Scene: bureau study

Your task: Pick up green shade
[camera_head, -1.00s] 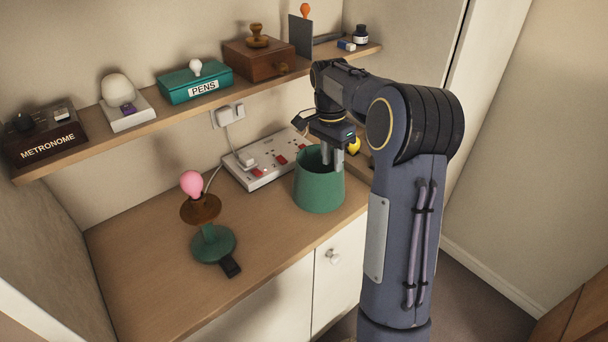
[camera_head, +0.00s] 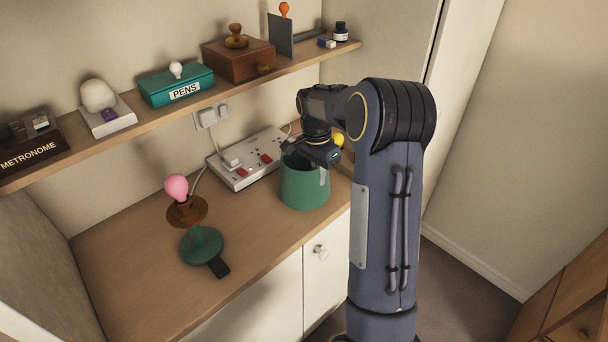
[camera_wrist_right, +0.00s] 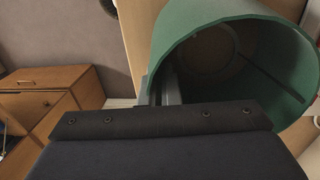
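The green shade (camera_head: 303,190) stands upright, wide end down, on the desk near its front right edge. In the right wrist view the shade (camera_wrist_right: 192,40) shows its open top and dark bars inside. My right gripper (camera_head: 323,174) is lowered at the shade's right side, with one finger in front of the wall. In the right wrist view its fingers (camera_wrist_right: 163,88) are close together at the left part of the rim; whether they press on the wall is unclear. My left gripper is not seen.
A wooden shelf (camera_head: 150,126) with several items runs above the desk (camera_head: 130,265). The front left of the desk is clear.

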